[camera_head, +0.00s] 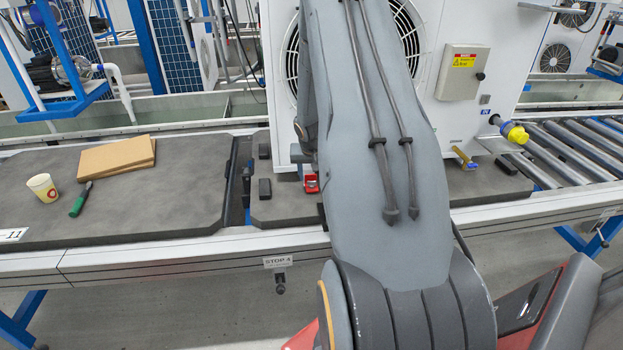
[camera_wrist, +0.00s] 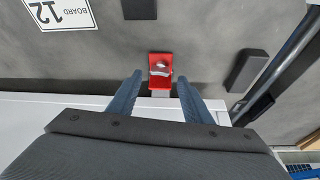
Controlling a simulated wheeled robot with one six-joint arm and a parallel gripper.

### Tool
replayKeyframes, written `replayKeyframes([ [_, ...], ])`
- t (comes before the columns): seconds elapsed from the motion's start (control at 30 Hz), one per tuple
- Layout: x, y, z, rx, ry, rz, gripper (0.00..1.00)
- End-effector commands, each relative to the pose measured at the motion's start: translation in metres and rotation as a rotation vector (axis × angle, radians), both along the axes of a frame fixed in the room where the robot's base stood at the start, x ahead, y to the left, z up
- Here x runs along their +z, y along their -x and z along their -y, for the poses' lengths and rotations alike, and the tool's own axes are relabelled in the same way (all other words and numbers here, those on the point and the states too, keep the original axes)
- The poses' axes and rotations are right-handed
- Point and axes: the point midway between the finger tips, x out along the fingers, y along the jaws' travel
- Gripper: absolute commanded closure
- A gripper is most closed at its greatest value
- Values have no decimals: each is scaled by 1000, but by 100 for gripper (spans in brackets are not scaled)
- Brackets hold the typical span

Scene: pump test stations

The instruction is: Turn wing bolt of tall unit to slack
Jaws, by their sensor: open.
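The tall unit (camera_head: 463,120) is a white cabinet with a fan grille, standing on the conveyor board behind my arm; its white edge also shows in the wrist view. A red clamp block (camera_head: 311,183) sits at the unit's foot. In the wrist view the red block (camera_wrist: 160,63) carries a small silvery wing bolt (camera_wrist: 159,70) on its face. My gripper (camera_wrist: 160,79) is open, with one blue-grey finger to each side of the block's near end. The fingers appear empty, and I cannot tell whether they touch anything.
Dark blocks (camera_wrist: 246,71) lie near the clamp.

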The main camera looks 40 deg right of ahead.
Motion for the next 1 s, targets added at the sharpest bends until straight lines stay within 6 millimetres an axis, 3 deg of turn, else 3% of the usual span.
replayKeyframes([
  [0.1, 21, 6, -5, 0, 1, 2, 55],
  [0.33, 42, 13, -11, 1, 0, -1, 55],
  [1.0, 47, 14, -15, 6, 0, -2, 55],
])
